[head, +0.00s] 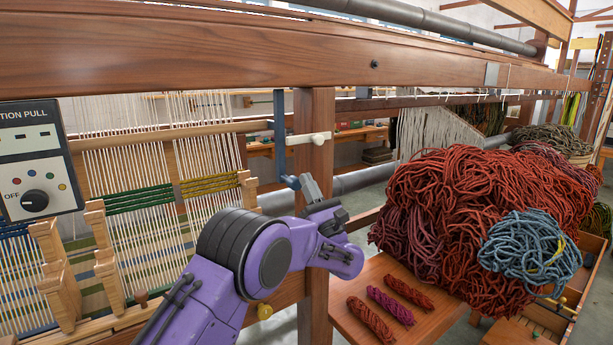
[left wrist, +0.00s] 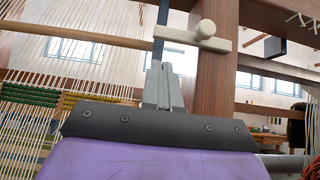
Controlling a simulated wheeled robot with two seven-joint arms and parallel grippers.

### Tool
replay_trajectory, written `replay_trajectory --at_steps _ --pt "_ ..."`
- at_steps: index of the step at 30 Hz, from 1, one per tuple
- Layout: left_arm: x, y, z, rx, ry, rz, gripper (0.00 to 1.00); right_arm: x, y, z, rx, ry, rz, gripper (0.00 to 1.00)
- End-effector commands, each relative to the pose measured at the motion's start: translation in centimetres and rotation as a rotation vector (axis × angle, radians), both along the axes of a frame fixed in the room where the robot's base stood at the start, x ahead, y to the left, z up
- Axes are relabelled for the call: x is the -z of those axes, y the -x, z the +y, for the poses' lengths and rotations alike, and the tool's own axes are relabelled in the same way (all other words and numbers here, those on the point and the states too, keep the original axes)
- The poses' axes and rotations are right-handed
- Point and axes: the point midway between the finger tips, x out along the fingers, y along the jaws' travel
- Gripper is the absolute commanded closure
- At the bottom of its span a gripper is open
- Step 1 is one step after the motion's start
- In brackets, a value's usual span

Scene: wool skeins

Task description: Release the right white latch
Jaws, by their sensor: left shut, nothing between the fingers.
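A white latch (head: 300,139) with a round knob lies across the wooden post (head: 314,110), its left end over an upright blue-grey bar (head: 279,130). It also shows in the left wrist view (left wrist: 180,38), with its knob toward the right end. It is the only white latch I can make out. My left gripper (head: 309,186) is in front of the post, below the latch and apart from it. In the left wrist view its fingers (left wrist: 163,88) point up, shut and empty, just below the latch's left part. My right gripper is not in view.
A heavy wooden beam (head: 230,55) runs above. Looms with strung threads stand left, beside a control box (head: 36,160). A large pile of red wool (head: 480,200) and a blue skein (head: 530,247) lie right. Small skeins (head: 390,307) lie on a wooden board in front.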

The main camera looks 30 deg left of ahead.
Motion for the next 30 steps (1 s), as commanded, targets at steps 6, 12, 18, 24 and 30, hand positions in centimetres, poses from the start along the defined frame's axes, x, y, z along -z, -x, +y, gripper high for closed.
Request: replay_trajectory --at_steps 6,12,18,24,30 --pt "-3.7 -1.2 2.9 -0.001 0.002 0.001 1.00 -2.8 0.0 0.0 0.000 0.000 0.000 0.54" --pt "-5.2 -2.0 4.5 0.001 0.000 0.002 1.00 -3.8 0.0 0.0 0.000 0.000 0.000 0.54" --pt "-5.3 -2.2 4.8 0.002 0.000 0.004 1.00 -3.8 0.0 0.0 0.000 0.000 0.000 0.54" --pt "-5.3 -2.2 4.8 0.002 0.000 0.004 1.00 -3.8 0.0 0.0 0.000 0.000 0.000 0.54" --pt "-5.7 -2.5 4.1 0.013 -0.017 0.044 1.00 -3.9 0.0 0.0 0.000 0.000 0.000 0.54"
